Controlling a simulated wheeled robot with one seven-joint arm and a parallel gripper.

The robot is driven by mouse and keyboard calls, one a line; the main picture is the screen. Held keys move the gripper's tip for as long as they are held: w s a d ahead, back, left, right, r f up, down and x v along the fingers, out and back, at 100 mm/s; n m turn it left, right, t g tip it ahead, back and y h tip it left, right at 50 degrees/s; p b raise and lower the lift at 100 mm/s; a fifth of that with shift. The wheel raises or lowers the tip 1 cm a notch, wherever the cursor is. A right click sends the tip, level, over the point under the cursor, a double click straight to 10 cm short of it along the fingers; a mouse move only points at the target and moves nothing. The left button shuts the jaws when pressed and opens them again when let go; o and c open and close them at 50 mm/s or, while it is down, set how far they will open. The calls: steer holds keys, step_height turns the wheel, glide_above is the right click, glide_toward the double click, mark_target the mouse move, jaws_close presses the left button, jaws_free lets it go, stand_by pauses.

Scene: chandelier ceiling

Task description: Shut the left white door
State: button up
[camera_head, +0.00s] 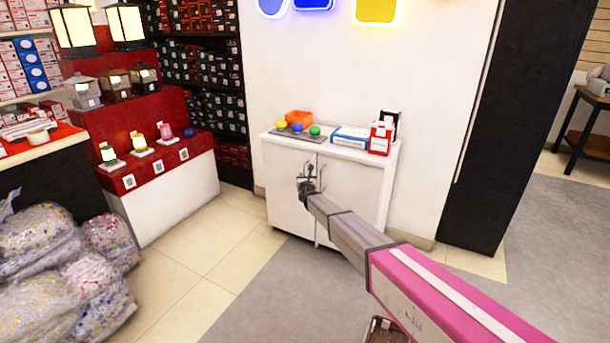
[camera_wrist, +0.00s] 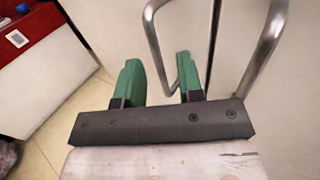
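The white cabinet (camera_head: 350,185) stands against the wall with two doors. Its left white door (camera_head: 285,190) is in front of my gripper (camera_head: 306,184) and looks shut or nearly so; a thin dark line (camera_wrist: 214,45) runs between it and the right white door (camera_head: 350,200). In the wrist view my gripper (camera_wrist: 160,82) has its two green fingers apart and empty. The left door's metal handle (camera_wrist: 153,40) reaches down into the space between the fingertips; I cannot tell whether they touch it. The right door's handle (camera_wrist: 265,50) is to the right of the fingers.
The cabinet top holds an orange box (camera_head: 298,118), colored balls, a blue-white box (camera_head: 350,136) and a red-white box (camera_head: 380,138). A red and white display stand (camera_head: 165,190) is left of the cabinet. Filled bags (camera_head: 60,265) lie at lower left.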

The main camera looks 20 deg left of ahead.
steer(key=v, duration=0.5)
steer(key=shift+s+d, duration=0.15)
steer(key=shift+s, duration=0.05)
